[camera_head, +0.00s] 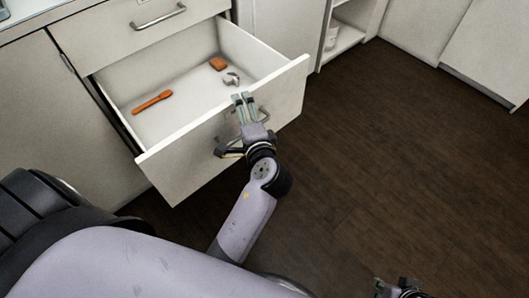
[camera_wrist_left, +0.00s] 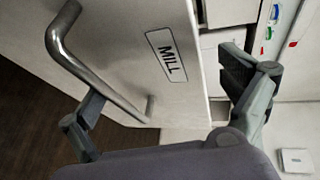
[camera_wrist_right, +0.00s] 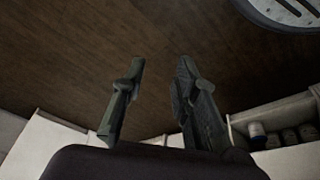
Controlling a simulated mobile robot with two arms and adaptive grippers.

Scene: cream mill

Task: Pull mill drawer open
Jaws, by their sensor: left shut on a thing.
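The mill drawer (camera_head: 285,90) is pulled well out of the cabinet, showing its white interior. In the left wrist view its front panel (camera_wrist_left: 125,30) carries a "MILL" label (camera_wrist_left: 167,55) and a curved metal handle (camera_wrist_left: 95,72). My left gripper (camera_head: 244,101) is at the drawer front by the handle. Its fingers stand on either side of the front panel's edge, one beside the handle, the other on the far side, shut on the drawer front. My right gripper (camera_wrist_right: 158,85) is open and empty above the floor, low in the head view.
A closed drawer (camera_head: 130,25) is above. An open shelf (camera_head: 345,45) stands beyond. The dark wooden floor (camera_head: 400,150) at the right is clear.

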